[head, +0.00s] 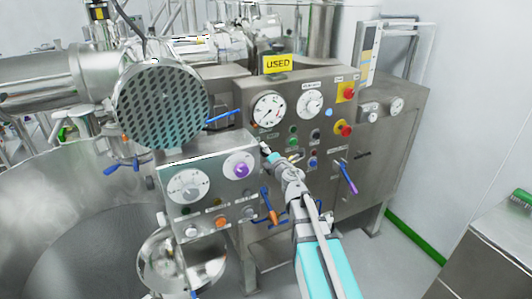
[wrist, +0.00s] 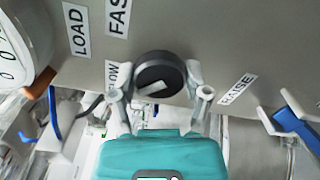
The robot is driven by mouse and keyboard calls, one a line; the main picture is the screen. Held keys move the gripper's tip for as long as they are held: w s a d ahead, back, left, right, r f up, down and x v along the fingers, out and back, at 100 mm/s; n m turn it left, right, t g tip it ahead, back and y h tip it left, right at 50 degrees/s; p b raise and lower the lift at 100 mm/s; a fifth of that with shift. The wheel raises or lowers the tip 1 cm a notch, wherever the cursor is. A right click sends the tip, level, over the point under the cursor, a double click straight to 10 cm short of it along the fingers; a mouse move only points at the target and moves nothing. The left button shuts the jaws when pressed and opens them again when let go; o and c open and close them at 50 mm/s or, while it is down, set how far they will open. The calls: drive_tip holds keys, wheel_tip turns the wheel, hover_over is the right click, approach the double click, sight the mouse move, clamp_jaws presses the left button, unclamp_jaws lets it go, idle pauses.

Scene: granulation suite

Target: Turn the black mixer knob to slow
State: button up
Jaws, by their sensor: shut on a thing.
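The black mixer knob (wrist: 158,70) is a round dial on the grey panel, in the upper middle of the wrist view. A short pale mark shows on its face, on the side nearer my gripper and slanting. A partly covered SLOW label (wrist: 112,76) lies just left of the knob, and a FAST label (wrist: 117,17) lies above and left. My gripper (wrist: 160,92) is shut on the knob, one finger on each side. In the head view my gripper (head: 268,154) is at the front of the control panel, and I cannot make out the knob there.
A LOAD label (wrist: 76,29) and a RAISE label (wrist: 238,89) flank the knob. A blue-handled lever (wrist: 297,128) sticks out on the right. In the head view, a front box (head: 210,200) with a purple knob (head: 239,167) stands left of my arm. A red button (head: 344,129) is right.

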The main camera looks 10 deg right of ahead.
drive_tip(key=o, duration=1.1)
drive_tip(key=shift+o, duration=0.2)
drive_tip(key=shift+s, duration=0.1)
drive_tip(key=v, duration=0.7)
drive_tip(key=shift+d, duration=0.15)
